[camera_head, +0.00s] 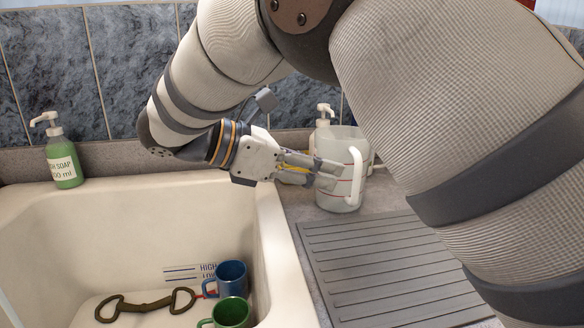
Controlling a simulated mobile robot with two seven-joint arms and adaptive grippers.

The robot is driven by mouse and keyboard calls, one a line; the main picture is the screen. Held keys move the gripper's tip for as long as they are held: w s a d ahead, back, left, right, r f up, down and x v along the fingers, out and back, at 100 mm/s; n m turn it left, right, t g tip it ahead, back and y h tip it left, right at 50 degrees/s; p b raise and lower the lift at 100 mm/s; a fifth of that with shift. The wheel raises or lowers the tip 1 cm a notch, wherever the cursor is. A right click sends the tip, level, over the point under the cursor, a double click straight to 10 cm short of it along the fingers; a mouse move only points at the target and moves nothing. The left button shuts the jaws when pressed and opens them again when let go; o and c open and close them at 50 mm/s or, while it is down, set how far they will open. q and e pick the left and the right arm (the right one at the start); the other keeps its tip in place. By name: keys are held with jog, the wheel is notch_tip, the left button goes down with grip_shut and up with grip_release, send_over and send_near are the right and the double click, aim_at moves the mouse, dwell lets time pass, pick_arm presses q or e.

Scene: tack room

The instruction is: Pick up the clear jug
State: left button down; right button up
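The clear jug (338,198) stands upright on the counter to the right of the sink. It is see-through with red marking lines and a white handle (356,178) on its right side. My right gripper (329,174) comes in from the left at the jug. Its two fingers are parted and overlap the jug's left side in the picture. I cannot tell whether they touch it or whether one is behind the wall. The upper right of the jug is close to my arm in the picture. My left gripper is not in view.
A white sink (110,230) holds a blue mug (231,277), a green mug (232,313) and a dark metal bit (140,304). A ridged drainboard (370,262) lies in front of the jug. A green soap bottle (64,163) stands back left; a white pump bottle (324,119) is behind the jug.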

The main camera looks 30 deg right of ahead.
aim_at(355, 199)
jog(key=x, duration=0.8)
jog(key=shift+s+f, duration=0.1)
jog(key=shift+f, duration=0.25)
grip_shut()
